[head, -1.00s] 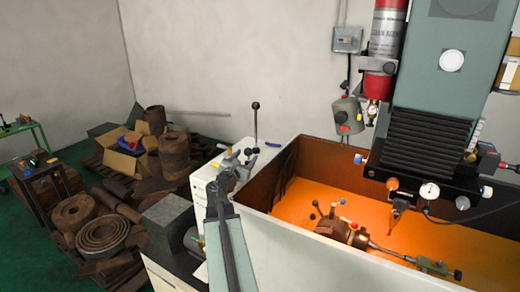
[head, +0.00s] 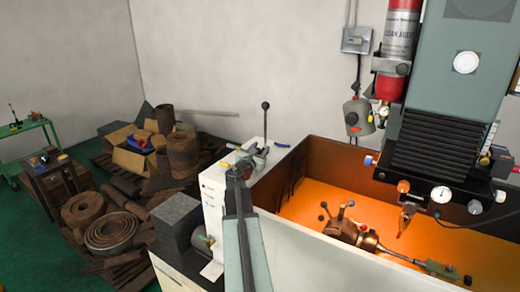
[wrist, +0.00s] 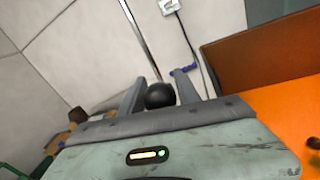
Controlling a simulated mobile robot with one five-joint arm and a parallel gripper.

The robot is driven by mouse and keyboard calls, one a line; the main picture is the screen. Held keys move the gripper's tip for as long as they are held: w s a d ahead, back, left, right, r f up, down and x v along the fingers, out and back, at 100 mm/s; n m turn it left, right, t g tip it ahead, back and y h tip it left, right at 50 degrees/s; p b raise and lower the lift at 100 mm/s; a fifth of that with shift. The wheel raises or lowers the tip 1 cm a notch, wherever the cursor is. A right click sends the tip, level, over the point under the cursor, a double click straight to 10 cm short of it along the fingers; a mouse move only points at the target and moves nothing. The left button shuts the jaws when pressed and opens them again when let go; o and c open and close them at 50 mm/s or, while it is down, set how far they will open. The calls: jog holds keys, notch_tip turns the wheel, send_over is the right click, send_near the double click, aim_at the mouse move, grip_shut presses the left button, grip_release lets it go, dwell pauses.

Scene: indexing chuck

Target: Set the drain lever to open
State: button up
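An upright thin lever with a dark ball on top (head: 265,105) stands at the white cabinet beside the tank; I take it for the drain lever, though no label is readable. My gripper (head: 250,154) is at its lower end in the head view. In the wrist view my gripper's fingers (wrist: 160,85) are spread apart, with a black ball (wrist: 160,96) showing between them. Whether the fingers touch this ball is unclear. A thin rod (wrist: 138,35) rises behind it. The lever's base is hidden by my gripper in the head view.
The orange-floored tank (head: 300,226) lies to the right, with a chuck (head: 350,231) inside and the machine column (head: 450,125) above. A blue handle (head: 282,145) is just right of my gripper. A grey block (head: 176,225) and scrap pile stand left.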

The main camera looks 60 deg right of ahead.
grip_shut()
dwell(1.2)
